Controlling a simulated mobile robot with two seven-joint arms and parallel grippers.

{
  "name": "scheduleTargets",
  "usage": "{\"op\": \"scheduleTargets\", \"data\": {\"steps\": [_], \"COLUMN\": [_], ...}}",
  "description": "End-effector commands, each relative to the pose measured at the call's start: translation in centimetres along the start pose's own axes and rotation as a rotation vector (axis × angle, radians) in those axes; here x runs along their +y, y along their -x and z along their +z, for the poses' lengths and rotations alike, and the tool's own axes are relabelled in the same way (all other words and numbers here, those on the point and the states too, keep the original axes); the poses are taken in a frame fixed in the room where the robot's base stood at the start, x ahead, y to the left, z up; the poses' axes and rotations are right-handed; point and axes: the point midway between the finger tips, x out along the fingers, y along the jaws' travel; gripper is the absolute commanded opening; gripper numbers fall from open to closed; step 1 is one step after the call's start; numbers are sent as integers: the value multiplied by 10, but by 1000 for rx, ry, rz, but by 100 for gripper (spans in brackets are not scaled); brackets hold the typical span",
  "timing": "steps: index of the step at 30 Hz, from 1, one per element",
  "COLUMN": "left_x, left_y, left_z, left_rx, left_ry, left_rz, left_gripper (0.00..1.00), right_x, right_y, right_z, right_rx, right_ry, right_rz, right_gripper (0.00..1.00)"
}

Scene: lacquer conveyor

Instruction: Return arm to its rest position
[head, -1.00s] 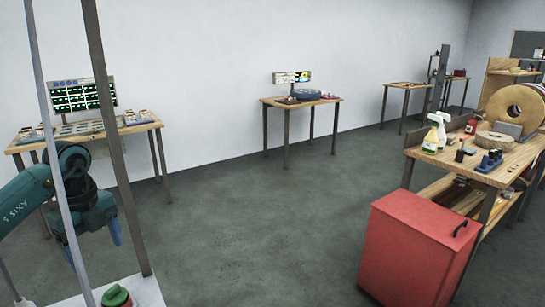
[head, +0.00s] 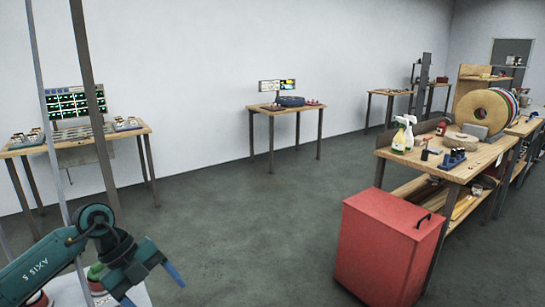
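My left arm (head: 55,268), dark teal and labelled "AXIS 5", reaches in from the lower left of the head view. Its gripper (head: 152,289) has blue fingers set apart and points down and to the right. Nothing shows between the fingers. The gripper hangs in front of a white surface (head: 75,292) at the bottom left and the grey floor. My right gripper is not in view.
Grey posts (head: 92,110) rise close to my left arm. A red cabinet (head: 385,250) stands at a wooden workbench (head: 470,168) on the right. A table with monitors (head: 145,132) is at left, a smaller table (head: 312,109) behind. The middle floor is clear.

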Motion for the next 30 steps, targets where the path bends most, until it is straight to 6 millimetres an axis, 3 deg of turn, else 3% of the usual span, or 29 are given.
{"op": "scheduleTargets", "data": {"steps": [1, 3, 7, 10, 14, 17, 21, 25, 27, 30], "left_x": [-10, -28, -61, -78, -77, -54, 12, 73, 96, 115], "left_y": [-27, -54, -79, -78, -77, -92, -140, -184, -199, -211], "left_z": [-27, -66, -138, -164, -157, -134, -109, -113, -120, -129], "left_rx": [111, 265, 529, 638, 638, 542, 336, 192, 147, 115], "left_ry": [-56, -118, -113, 23, 347, 678, 1160, 1463, 1559, 1635], "left_rz": [-79, -233, -619, -920, -1236, -1371, -1350, -1198, -1122, -1049], "left_gripper": [75, 75, 75, 75, 75, 75, 75, 75, 75, 75], "right_x": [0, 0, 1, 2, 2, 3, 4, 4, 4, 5], "right_y": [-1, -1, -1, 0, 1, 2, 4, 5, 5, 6], "right_z": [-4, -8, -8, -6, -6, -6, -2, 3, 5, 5], "right_rx": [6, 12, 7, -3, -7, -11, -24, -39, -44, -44], "right_ry": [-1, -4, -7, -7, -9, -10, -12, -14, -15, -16], "right_rz": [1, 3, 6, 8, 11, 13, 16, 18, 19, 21], "right_gripper": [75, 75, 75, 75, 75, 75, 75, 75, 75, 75]}}
